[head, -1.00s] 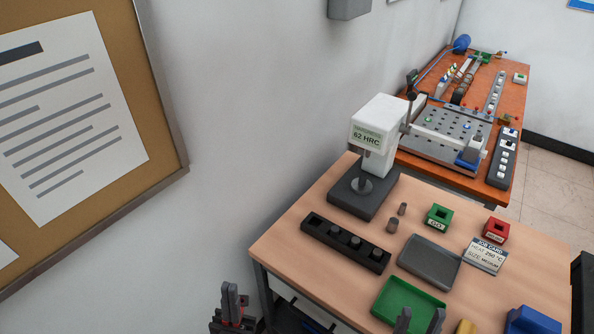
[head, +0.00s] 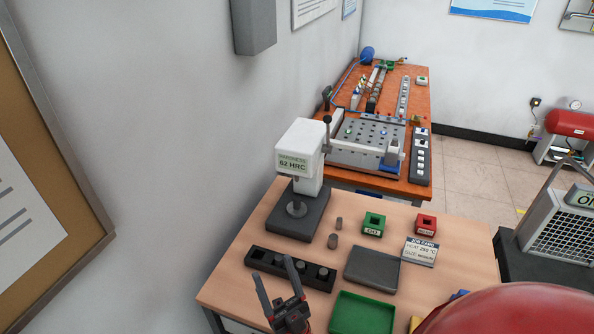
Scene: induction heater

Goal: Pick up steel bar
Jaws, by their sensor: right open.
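A long black rack (head: 262,259) in front of the tester holds dark round pieces, partly hidden by my gripper. I cannot tell which piece is the task's steel bar. My right gripper (head: 274,273) is open, its two fingers pointing up the picture across the rack in this view. I see nothing between them. My left gripper is out of view.
The hardness tester (head: 301,160) reads 62 HRC. A wall borders the left. The table's lower right is hidden.

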